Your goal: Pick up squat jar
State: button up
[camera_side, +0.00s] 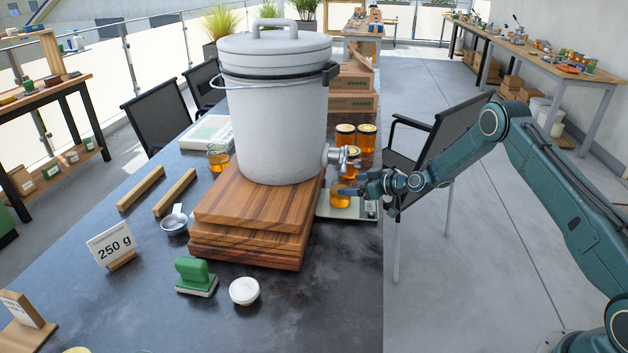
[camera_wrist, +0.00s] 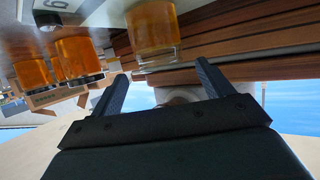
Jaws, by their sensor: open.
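A short amber jar (camera_side: 340,198), which looks like the squat jar, stands on the scale (camera_side: 356,211) below the bucket's metal tap (camera_side: 337,157). My gripper (camera_side: 347,191) is beside it on the right and partly covers it. In the wrist view, the jaws (camera_wrist: 162,70) are spread with nothing between them.
A white bucket (camera_side: 275,110) stands on stacked wooden boards (camera_side: 250,215) left of my gripper. Several lidded amber jars (camera_side: 366,137) stand behind the scale. Another jar (camera_side: 218,158) is left of the bucket. The dark table's front right is clear.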

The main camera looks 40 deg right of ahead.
aim_at(341, 184)
jog(key=shift+w, duration=0.1)
jog(key=shift+x, duration=2.55)
jog(key=shift+r, duration=0.15)
jog(key=c, duration=1.3)
